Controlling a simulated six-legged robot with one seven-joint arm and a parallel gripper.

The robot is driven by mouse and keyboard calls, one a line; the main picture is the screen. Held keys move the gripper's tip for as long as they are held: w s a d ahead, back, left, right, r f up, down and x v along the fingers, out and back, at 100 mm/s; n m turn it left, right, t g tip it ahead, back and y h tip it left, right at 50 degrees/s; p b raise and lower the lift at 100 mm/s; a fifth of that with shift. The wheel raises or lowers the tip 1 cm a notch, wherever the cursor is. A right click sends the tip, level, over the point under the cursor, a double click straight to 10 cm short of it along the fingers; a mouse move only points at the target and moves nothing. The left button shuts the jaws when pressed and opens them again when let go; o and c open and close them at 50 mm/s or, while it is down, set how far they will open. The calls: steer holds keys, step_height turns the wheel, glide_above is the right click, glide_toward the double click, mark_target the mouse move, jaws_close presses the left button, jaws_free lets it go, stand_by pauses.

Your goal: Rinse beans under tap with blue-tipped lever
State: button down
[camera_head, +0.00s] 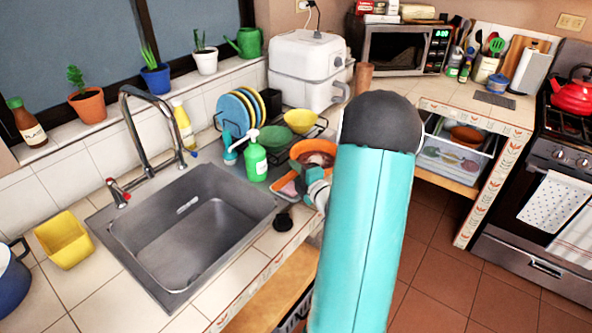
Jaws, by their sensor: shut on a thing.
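An orange bowl (298,149) with reddish-brown contents, which look like beans, is at the counter's right side, partly hidden by my teal arm. My gripper (314,178) is at its near edge and is shut on it. Whether the bowl is lifted or resting is hard to tell. The sink looks empty, and no water shows.
A green soap bottle (254,158) stands between sink and bowl. Behind it is a dish rack with plates (235,110) and a yellow-green bowl (300,120). A dark round stopper (283,221) lies at the sink's right edge. A yellow container (64,243) sits left of the sink.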

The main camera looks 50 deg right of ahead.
steer(key=shift+f, duration=0.1)
steer(key=c, duration=1.5)
jaws_free()
steer(key=shift+o, duration=0.2)
steer(key=shift+r, duration=0.2)
steer(key=v, duration=1.2)
